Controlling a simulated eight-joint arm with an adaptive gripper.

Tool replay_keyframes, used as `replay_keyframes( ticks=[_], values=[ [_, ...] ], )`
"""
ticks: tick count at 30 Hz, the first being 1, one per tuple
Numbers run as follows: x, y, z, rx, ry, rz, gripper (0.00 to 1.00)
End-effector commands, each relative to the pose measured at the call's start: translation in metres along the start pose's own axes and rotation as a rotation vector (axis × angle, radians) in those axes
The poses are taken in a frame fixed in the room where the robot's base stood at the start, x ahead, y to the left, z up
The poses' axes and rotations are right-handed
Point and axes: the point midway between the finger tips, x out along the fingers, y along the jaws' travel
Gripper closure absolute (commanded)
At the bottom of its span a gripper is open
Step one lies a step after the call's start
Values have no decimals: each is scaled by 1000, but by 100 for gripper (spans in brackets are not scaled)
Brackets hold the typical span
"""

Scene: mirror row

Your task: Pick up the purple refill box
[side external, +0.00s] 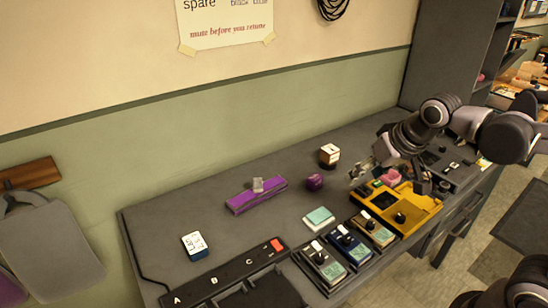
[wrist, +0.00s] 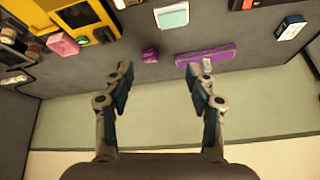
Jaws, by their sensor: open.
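A small purple block (side external: 315,181), which looks like the refill box, sits on the grey bench near its middle. In the wrist view it (wrist: 149,55) lies beyond my fingertips, between their two lines. A long flat purple strip (side external: 256,197) lies to its left, with a small grey piece (side external: 258,185) on top; the strip (wrist: 205,56) also shows in the wrist view. My gripper (side external: 362,172) is open and empty, right of the purple block and apart from it. In the wrist view its fingers (wrist: 159,75) are spread wide with nothing between them.
A white-and-brown box (side external: 329,154) stands behind the block. A mint-topped box (side external: 319,217) and several pedals (side external: 347,247) stand in front. A yellow unit (side external: 403,207) and a pink block (side external: 390,176) are near my gripper. The wall bounds the bench behind.

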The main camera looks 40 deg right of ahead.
Motion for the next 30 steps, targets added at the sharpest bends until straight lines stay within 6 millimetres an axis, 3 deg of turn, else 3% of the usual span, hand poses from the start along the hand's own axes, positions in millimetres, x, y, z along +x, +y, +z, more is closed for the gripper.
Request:
replay_keyframes(
  ticks=[8,15,24,30],
  values=[
    [27,-6,-61,262,-83,115,43],
    [67,-11,-103,496,-120,238,43],
    [136,-15,-139,789,-115,414,43],
    [177,-17,-148,947,-87,512,43]
  ],
)
